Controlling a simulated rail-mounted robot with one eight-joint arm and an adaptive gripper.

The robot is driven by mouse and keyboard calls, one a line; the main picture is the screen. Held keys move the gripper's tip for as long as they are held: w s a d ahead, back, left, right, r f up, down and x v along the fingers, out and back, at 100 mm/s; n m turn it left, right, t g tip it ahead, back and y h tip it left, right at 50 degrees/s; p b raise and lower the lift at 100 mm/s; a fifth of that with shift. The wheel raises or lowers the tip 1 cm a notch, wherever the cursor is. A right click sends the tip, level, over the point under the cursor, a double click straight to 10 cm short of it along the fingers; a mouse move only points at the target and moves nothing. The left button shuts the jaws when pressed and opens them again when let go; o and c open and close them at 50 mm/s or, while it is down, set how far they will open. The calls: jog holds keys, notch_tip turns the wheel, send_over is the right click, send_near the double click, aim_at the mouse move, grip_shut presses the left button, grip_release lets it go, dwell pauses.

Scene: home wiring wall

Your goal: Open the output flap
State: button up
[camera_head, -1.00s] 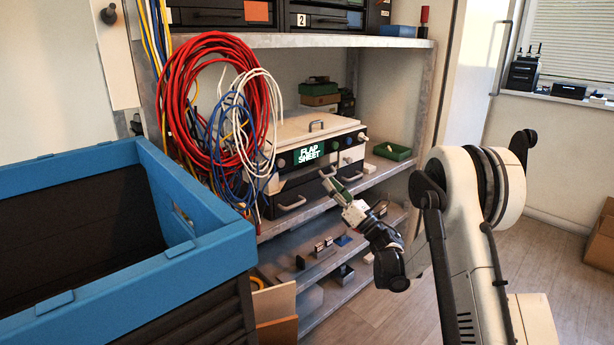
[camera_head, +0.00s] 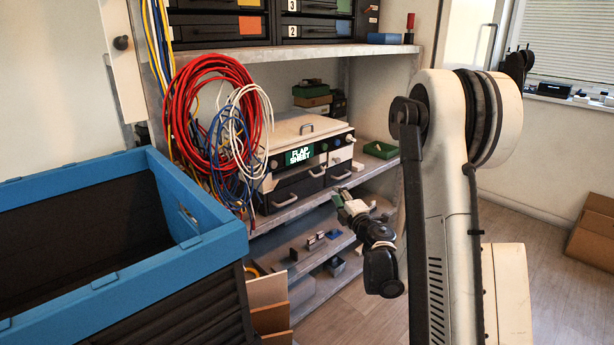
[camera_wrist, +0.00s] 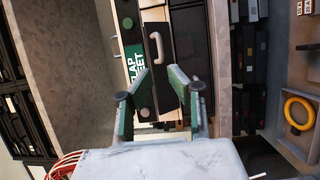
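The white and black device (camera_head: 312,134) sits on the middle shelf. Its green screen (camera_head: 300,155) reads "FLAP SHEET" and also shows, turned sideways, in the wrist view (camera_wrist: 135,62). Several pale pull handles are on its dark front, one at the lower left (camera_head: 285,202). My gripper (camera_head: 339,197) is in front of the device's right part, near its lower edge. In the wrist view its two green-padded fingers (camera_wrist: 158,77) are apart with nothing between them. A pale handle (camera_wrist: 157,47) on a dark panel lies beyond the fingertips. I cannot tell which panel is the output flap.
Red, blue and white cable coils (camera_head: 214,110) hang just left of the device. A large blue-rimmed crate (camera_head: 190,250) fills the lower left. A green tray (camera_head: 380,150) sits on the shelf at right. The lower shelf holds small blocks. Open floor lies at right.

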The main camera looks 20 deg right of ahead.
jog(key=w+d+b, duration=0.1)
jog(key=w+b, duration=0.1)
jog(key=w, duration=1.1)
jog(key=shift+w+r, duration=0.25)
